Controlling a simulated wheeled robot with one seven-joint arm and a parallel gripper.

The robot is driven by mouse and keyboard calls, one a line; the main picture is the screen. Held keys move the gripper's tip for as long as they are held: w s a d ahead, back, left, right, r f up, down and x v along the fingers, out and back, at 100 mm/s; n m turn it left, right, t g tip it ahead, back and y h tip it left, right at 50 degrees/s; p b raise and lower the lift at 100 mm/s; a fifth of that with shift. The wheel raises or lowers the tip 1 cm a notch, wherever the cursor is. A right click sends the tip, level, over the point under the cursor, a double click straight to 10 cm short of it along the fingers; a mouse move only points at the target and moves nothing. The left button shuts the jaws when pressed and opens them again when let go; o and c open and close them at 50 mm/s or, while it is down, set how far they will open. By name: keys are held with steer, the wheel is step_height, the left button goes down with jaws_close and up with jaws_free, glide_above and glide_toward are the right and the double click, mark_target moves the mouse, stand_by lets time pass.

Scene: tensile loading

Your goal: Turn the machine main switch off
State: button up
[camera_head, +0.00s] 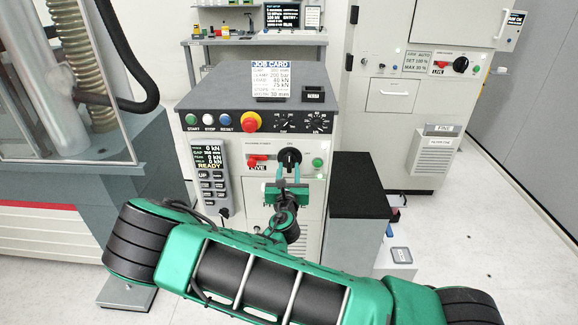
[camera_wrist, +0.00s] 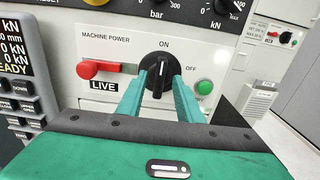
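The machine main switch (camera_wrist: 160,73) is a black rotary knob on the white MACHINE POWER panel. Its white mark points up toward ON; OFF is printed to its right. It also shows in the head view (camera_head: 289,158). My gripper (camera_wrist: 160,92) has its two green fingers either side of the knob, one left and one right, with a gap between them. In the head view my gripper (camera_head: 287,173) is just in front of and below the knob. Whether the fingertips touch the knob I cannot tell.
A red lever (camera_wrist: 92,69) above a LIVE label is left of the knob; a green lamp (camera_wrist: 204,87) is right. Above are a red emergency button (camera_head: 251,122) and START, STOP and RESET buttons. A control pendant (camera_head: 211,175) hangs left. A dark-topped cabinet (camera_head: 358,185) stands right.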

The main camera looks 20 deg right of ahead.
mark_target(289, 162)
steer(key=shift+x, duration=1.85)
steer(key=shift+c, duration=0.6)
jaws_close()
